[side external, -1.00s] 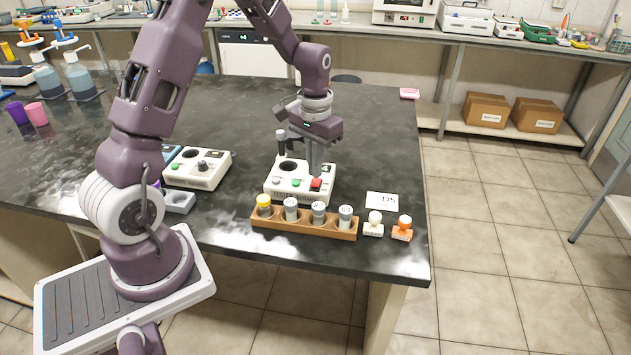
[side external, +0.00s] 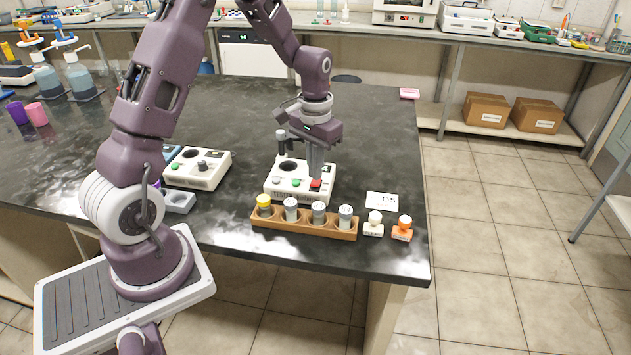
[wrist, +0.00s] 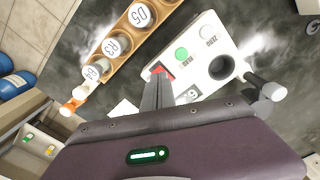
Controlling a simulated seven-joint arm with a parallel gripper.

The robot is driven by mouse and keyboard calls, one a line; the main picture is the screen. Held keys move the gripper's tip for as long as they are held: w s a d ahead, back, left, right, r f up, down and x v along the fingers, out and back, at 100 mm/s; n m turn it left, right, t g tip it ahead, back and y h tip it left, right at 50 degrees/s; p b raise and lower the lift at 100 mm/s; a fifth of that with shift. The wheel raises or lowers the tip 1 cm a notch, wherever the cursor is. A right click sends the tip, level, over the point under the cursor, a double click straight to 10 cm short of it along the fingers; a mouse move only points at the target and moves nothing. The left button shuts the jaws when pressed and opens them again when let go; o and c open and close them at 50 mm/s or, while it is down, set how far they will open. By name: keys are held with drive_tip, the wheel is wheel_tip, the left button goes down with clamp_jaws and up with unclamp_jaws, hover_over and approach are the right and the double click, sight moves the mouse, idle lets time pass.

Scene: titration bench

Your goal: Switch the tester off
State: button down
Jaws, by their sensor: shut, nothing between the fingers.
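The tester (side external: 284,190) is a white box on the dark bench, with a round dark well, a green button (side external: 296,183) and a red button (side external: 316,184) on top. My gripper (side external: 316,175) is shut and empty, pointing down with its fingertips at the red button. In the wrist view the tester (wrist: 212,52) lies beyond the fingers, and the fingertips (wrist: 158,72) partly cover the red button (wrist: 163,69). They look to be touching it or just above it; I cannot tell which. The green button (wrist: 181,54) is uncovered.
A wooden rack (side external: 305,225) with several capped vials stands in front of the tester. A second white device (side external: 197,169) sits to the left.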

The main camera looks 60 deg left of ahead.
sight(315, 184)
drive_tip(key=shift+f, duration=0.95)
idle(0.3)
drive_tip(key=shift+r, duration=3.5)
drive_tip(key=shift+r, duration=0.1)
drive_tip(key=s+d+r+m+t, duration=0.2)
drive_tip(key=s+d+r+t, duration=0.2)
drive_tip(key=s+d+r, duration=0.95)
drive_tip(key=s+d+m+t, duration=0.1)
drive_tip(key=s, duration=0.8)
drive_tip(key=shift+r+t, duration=0.2)
drive_tip(key=shift+t, duration=0.1)
drive_tip(key=shift+d, duration=0.1)
